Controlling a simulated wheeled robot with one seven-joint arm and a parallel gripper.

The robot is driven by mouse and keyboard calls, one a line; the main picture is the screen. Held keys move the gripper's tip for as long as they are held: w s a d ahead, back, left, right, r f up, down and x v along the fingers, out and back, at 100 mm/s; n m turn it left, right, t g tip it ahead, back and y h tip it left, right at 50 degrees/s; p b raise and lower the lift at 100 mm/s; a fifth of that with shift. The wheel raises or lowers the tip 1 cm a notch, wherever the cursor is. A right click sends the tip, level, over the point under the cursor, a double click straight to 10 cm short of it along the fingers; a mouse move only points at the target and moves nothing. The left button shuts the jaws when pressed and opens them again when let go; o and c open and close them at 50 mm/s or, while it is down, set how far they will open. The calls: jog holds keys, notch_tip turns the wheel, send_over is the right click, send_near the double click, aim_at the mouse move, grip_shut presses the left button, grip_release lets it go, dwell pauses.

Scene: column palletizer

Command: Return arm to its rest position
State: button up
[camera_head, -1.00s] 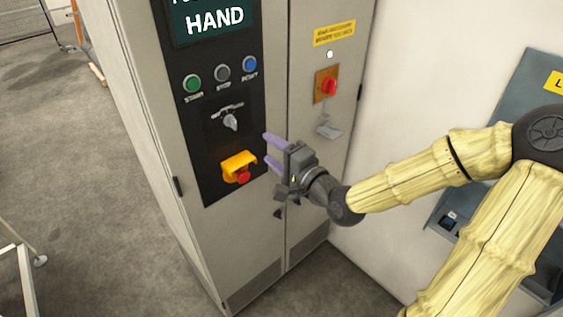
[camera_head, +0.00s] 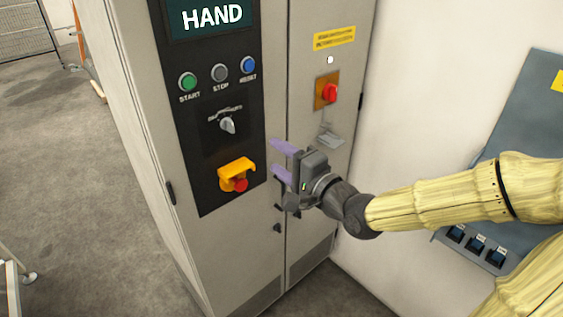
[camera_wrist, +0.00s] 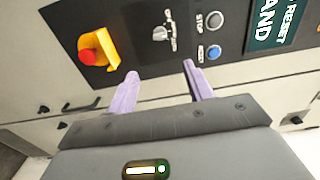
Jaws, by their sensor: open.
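My gripper (camera_head: 281,161) is open and empty, with two purple fingers spread apart. It is in front of the grey control cabinet (camera_head: 240,262), to the right of the black panel, and I see no contact with it. In the wrist view the gripper's fingers (camera_wrist: 160,86) point toward the panel, apart from each other with nothing between them. My arm reaches in from the right side of the head view, in a yellow cover.
The panel holds a display reading HAND (camera_head: 212,17), start (camera_head: 187,82), stop (camera_head: 219,73) and reset (camera_head: 248,65) buttons, a selector knob (camera_head: 227,125), and a red button in a yellow guard (camera_head: 237,175). A red switch (camera_head: 329,92) is on the right door.

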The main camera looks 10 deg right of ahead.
notch_tip(320, 180, down, 17)
jog(key=s+n+g+h, duration=0.2)
jog(key=n+g+h, duration=0.3)
jog(key=g, duration=0.2)
jog(key=s+d+f+n+g+h, duration=0.2)
jog(key=s+d+n+g+h, duration=0.3)
jog(key=s+d, duration=0.3)
jog(key=s+n, duration=0.1)
jog(key=s, duration=0.2)
jog(key=shift+s+d, duration=0.1)
jog(key=shift+c, duration=0.3)
